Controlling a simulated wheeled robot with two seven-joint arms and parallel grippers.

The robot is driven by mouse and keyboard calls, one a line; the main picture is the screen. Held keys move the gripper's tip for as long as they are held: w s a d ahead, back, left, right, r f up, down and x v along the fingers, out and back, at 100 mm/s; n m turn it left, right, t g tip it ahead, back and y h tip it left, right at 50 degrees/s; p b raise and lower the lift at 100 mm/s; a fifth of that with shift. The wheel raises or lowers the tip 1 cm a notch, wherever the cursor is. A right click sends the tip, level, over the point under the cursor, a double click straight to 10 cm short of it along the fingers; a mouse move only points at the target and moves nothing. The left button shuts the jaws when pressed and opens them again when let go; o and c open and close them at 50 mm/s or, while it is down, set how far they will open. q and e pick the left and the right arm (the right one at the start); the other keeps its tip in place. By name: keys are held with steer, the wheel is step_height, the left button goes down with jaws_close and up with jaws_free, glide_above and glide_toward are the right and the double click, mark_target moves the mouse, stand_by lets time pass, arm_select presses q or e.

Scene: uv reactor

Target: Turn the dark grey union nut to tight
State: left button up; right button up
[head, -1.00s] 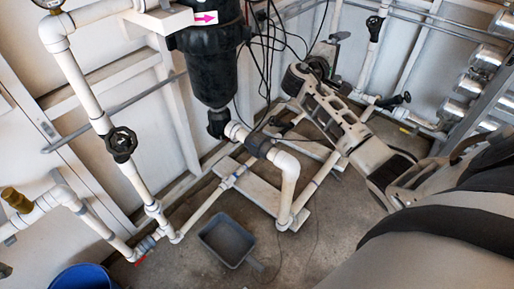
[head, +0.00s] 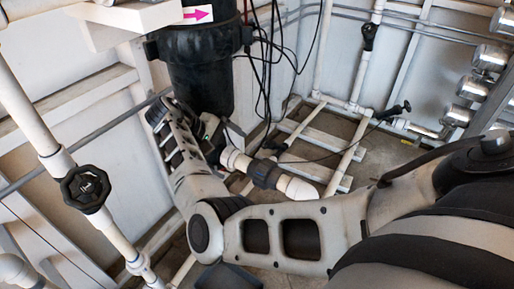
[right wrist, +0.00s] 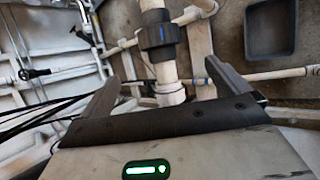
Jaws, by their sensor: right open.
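The dark grey union nut (head: 265,173) is a ribbed ring around a white pipe, just below and right of the black housing in the head view. It also shows in the right wrist view (right wrist: 158,36), at top centre, ahead of my fingers and apart from them. My right gripper (head: 222,140) is left of the nut and a little above it in the head view, its fingers partly hidden there. In the right wrist view my right gripper (right wrist: 160,72) is open, with white pipe showing between the spread fingers. My left gripper is out of view.
The black housing (head: 198,75) stands right behind my right wrist, with black cables (head: 268,70) hanging beside it. A black handwheel valve (head: 86,189) is on the left pipe. A grey tray (right wrist: 270,40) lies on the floor. Chrome cylinders (head: 490,57) line the right.

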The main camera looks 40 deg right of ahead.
mark_target(255, 169)
arm_select(q)
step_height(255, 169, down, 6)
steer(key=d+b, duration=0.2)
steer(key=b, duration=0.3)
arm_select(e)
steer(key=x, duration=0.7)
steer(key=shift+a+f, duration=0.1)
steer(key=shift+a, duration=0.15)
steer(key=b+x, duration=0.6)
steer(key=x, duration=0.1)
steer(key=shift+s+d+b, duration=0.1)
steer(key=shift+d+b, duration=0.15)
steer(key=shift+b, duration=0.05)
steer(key=shift+s+d+f+b, duration=0.1)
steer(key=shift+d+f+b, duration=0.3)
steer(key=shift+b, duration=0.1)
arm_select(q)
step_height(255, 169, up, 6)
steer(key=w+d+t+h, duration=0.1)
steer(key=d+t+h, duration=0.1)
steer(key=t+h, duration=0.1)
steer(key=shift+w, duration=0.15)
arm_select(e)
steer(key=shift+d, duration=0.15)
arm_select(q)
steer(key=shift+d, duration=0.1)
